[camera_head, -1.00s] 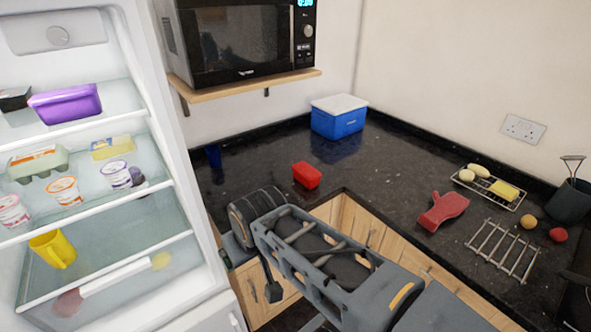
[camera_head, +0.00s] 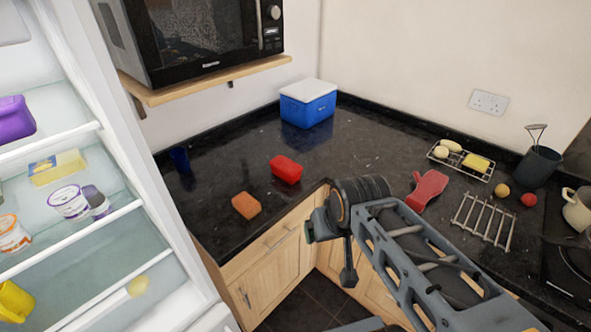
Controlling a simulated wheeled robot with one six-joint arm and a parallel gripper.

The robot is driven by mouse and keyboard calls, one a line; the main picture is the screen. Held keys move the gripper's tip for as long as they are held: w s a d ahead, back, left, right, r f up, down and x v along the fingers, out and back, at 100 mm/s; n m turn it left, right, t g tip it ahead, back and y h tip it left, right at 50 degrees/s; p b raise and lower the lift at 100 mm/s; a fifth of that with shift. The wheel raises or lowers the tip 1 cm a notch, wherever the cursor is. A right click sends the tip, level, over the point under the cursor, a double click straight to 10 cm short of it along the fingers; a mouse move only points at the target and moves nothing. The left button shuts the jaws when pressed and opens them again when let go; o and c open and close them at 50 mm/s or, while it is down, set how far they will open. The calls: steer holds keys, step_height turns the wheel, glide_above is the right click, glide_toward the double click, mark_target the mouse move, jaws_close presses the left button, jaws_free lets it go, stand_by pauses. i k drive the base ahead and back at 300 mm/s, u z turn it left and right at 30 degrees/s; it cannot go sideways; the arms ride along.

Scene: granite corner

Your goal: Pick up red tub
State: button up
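The red tub (camera_head: 286,169) is a small rectangular container on the dark granite counter (camera_head: 330,160), left of centre and near the counter's front edge. My gripper (camera_head: 326,252) is in front of the counter edge, below and to the right of the tub, and apart from it. I see the gripper from behind and the side, and its fingers are small and dark, so whether they are open or shut is unclear. No object shows in it.
An orange-brown sponge-like block (camera_head: 246,206) lies left of the tub. A blue box with white lid (camera_head: 308,103) stands behind. A red object (camera_head: 427,189), wire rack (camera_head: 484,220) and dish rack (camera_head: 461,161) are right. The microwave shelf (camera_head: 205,78) overhangs; the open fridge (camera_head: 130,190) is left.

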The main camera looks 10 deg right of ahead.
mark_target(291, 181)
steer(key=u, duration=0.25)
steer(key=i, duration=0.35)
steer(key=u, duration=0.5)
